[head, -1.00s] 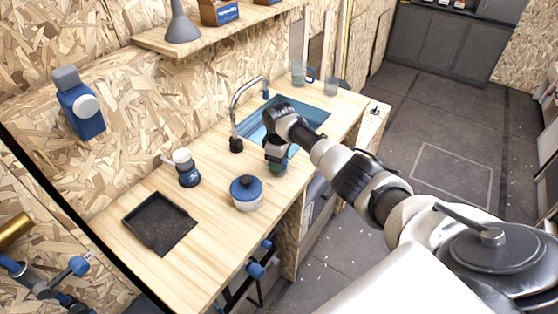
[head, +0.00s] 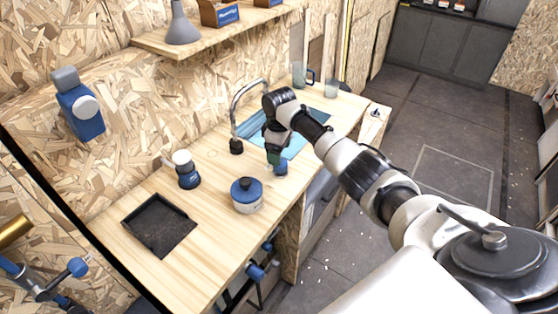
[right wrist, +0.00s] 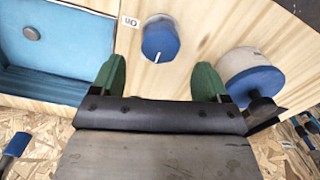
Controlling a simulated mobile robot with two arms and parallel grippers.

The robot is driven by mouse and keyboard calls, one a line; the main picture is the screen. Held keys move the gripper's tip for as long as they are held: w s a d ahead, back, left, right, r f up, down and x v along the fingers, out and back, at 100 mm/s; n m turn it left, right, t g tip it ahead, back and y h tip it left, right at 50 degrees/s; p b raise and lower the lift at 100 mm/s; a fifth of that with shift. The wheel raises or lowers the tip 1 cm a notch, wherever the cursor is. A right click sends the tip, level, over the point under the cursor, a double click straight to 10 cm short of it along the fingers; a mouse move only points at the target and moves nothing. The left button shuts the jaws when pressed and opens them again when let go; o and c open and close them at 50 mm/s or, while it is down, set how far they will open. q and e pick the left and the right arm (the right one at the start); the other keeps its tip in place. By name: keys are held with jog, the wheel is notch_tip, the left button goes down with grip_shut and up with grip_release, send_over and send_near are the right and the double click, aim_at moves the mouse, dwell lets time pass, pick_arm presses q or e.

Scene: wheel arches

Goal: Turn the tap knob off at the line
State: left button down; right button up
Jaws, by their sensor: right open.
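The blue tap knob (head: 281,167) stands on the wooden counter just in front of the sink. In the right wrist view the knob (right wrist: 160,40) has a white line on its face, pointing down and slightly left in the picture. An "On" label (right wrist: 130,21) lies beside it at upper left. My right gripper (head: 274,154) is beside the knob in the head view. In the right wrist view the gripper (right wrist: 160,80) is open, its green fingertips apart with nothing between them. The grey curved tap (head: 238,103) rises by the sink. My left gripper is out of view.
The blue sink (head: 305,122) lies behind my right gripper. A pot with a blue lid (head: 246,195), a dark blue jar (head: 187,170) and a black tray (head: 158,224) stand on the counter (head: 213,240). Glasses (head: 330,88) stand beyond the sink.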

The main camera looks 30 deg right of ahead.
notch_tip(320, 180, up, 6)
jog(key=shift+f+b, duration=0.1)
jog(key=shift+b, duration=0.3)
dwell(0.3)
